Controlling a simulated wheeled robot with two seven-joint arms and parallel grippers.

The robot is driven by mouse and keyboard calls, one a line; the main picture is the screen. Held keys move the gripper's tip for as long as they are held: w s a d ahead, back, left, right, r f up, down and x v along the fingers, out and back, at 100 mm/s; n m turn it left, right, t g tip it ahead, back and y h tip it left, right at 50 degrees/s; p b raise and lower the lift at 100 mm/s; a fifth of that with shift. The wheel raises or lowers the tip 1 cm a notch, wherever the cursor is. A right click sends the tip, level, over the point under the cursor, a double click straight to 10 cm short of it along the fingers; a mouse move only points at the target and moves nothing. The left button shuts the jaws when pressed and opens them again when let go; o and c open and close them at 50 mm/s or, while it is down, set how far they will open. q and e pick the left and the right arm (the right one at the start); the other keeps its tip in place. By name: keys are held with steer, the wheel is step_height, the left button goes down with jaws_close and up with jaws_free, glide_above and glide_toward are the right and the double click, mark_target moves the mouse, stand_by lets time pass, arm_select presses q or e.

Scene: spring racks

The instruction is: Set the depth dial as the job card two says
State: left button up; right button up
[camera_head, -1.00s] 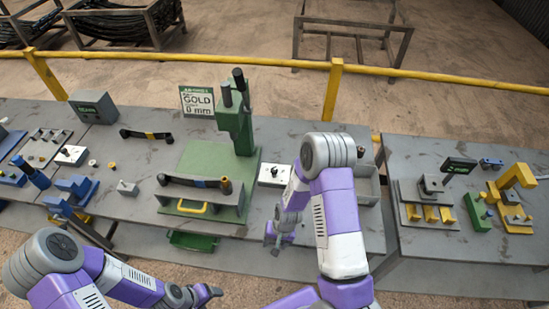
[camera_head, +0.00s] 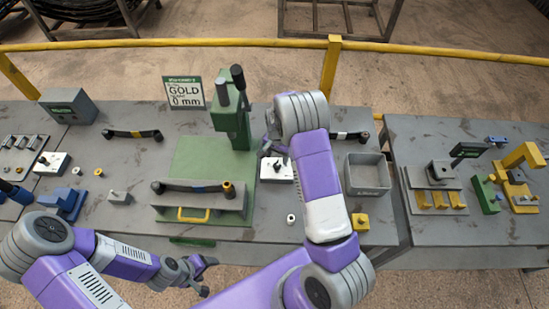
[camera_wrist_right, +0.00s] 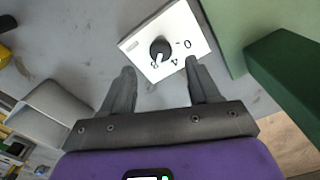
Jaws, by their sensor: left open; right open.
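The depth dial is a black knob (camera_wrist_right: 160,50) on a white box (camera_wrist_right: 186,32) marked 0, 4 and 8. Its pale mark appears to face the 8 side; the exact setting is hard to tell. The box also shows right of the green press in the head view (camera_head: 276,175). My left gripper (camera_head: 206,276) is open and empty before the table's front edge.
The green press (camera_head: 232,120) stands close beside the dial box. A grey bin (camera_head: 367,188) is right of my right forearm. Another white box with a black knob (camera_head: 50,164) sits at the left. A small pale ring (camera_head: 291,219) lies near the front edge.

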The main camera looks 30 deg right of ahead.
mark_target(277, 165)
steer(key=shift+f, duration=2.7)
steer(key=c, duration=1)
steer(key=shift+c, duration=0.2)
